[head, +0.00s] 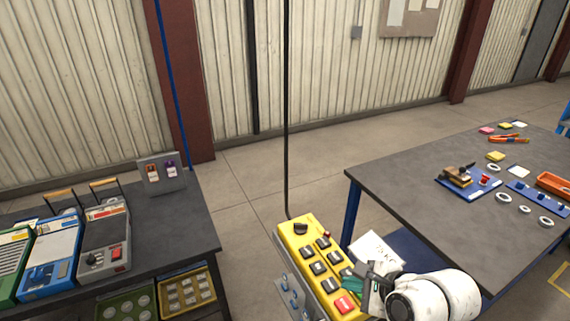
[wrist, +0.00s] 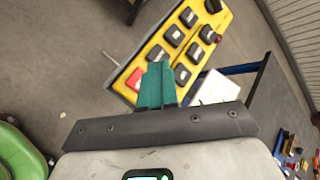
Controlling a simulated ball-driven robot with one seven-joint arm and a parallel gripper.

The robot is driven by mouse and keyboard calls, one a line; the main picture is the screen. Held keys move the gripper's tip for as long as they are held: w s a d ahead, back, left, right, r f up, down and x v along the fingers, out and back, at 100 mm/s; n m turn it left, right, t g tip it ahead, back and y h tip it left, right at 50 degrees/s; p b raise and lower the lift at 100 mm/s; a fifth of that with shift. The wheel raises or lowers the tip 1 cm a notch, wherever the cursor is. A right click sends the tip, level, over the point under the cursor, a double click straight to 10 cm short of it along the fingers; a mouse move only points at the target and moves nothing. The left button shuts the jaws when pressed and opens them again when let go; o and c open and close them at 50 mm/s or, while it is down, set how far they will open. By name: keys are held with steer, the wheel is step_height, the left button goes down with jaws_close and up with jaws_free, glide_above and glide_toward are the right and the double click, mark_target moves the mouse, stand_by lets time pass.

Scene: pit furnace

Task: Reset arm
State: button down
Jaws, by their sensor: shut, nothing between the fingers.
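My gripper (head: 357,283) is at the lower middle of the head view, at the lower right side of a yellow control box (head: 312,255). The box hangs tilted from a black cable and carries several black buttons and a red button (head: 344,305). In the wrist view my gripper's teal fingers (wrist: 157,84) are together, with nothing between them. They overlap the lower edge of the yellow box (wrist: 160,50) near its red button (wrist: 134,78). I cannot tell whether they touch it. The white wrist of my arm shows beside the box.
A dark table (head: 400,190) on the right holds blue trays, rings and sticky notes. A bench (head: 190,225) on the left carries several box-shaped devices and an upright panel with two switches (head: 162,172). Bare floor (head: 270,165) lies between them.

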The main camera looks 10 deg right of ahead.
steer(key=s+d+f+n+g+h+b, duration=0.2)
steer(key=s+f+n, duration=0.7)
steer(key=s, duration=0.5)
steer(key=s+d+f+n+g+h+b, duration=0.2)
steer(key=s+d+f+n+g, duration=0.3)
steer(key=s+f+n, duration=0.4)
steer(key=s+n+b, duration=0.1)
steer(key=s+n, duration=0.1)
steer(key=s, duration=0.3)
steer(key=shift+s+d+f+h, duration=0.2)
steer(key=shift+s+f+h, duration=0.1)
steer(key=shift+s, duration=0.05)
